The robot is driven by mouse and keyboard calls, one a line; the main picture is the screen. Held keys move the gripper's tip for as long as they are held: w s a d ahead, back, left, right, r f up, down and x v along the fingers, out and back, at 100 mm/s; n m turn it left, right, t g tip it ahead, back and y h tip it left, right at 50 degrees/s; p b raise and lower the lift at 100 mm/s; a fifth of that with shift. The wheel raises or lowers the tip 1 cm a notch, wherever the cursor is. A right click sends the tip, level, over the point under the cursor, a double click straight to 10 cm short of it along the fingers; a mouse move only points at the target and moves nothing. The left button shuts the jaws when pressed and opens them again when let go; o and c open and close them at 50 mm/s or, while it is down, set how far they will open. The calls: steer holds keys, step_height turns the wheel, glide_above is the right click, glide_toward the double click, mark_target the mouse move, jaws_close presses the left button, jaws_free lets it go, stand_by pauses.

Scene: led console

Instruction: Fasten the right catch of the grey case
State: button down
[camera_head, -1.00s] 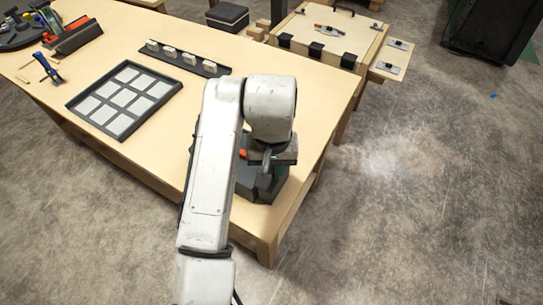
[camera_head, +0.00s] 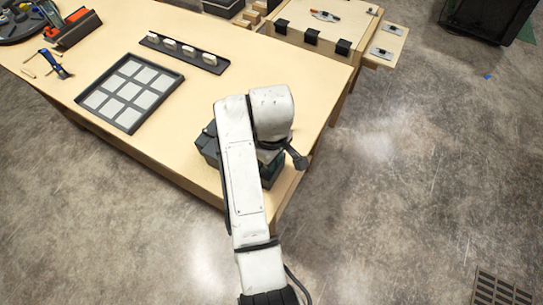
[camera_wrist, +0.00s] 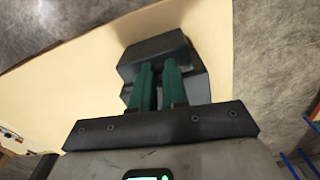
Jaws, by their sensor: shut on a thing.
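The grey case (camera_head: 207,147) is a dark box on the near right corner of the wooden table, mostly hidden behind my arm in the head view. In the wrist view the case (camera_wrist: 158,47) lies right at the tips of my gripper (camera_wrist: 158,68). The two green fingers are close together with a narrow gap and reach onto the near side of the case. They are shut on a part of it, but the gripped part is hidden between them. I cannot make out the right catch or its position.
The wooden table (camera_head: 190,95) has bare room left of the case. A framed grid panel (camera_head: 130,92) and a dark rail with several white blocks (camera_head: 183,50) lie farther back. A wooden console (camera_head: 318,22) with black clips stands behind. Open floor is to the right.

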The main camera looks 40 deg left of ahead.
steer(key=shift+n, duration=0.8)
steer(key=c, duration=1.1)
jaws_free()
steer(key=shift+c, duration=0.2)
steer(key=shift+r, duration=0.1)
